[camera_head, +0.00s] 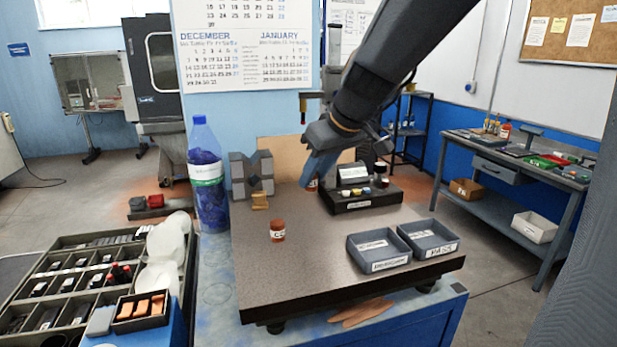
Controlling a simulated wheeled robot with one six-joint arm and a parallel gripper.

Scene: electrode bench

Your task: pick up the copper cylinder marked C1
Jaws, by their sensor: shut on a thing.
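My gripper (318,170) reaches down over the back middle of the dark stone plate (330,268). It is shut on a copper-coloured cylinder (311,186), of which only a small part shows below and beside the fingers. Its mark cannot be read, and I cannot tell whether it touches the plate. Another copper cylinder (278,230) stands upright and apart at the plate's left middle. Its white label starts with C, and the second character is unclear.
A black stepped holder (345,206) with small parts stands just right of my gripper. Two grey trays (380,262) (430,251) sit at the plate's right front. A grey V-block (251,174) and a blue bottle (208,180) stand at the left. The plate's front left is clear.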

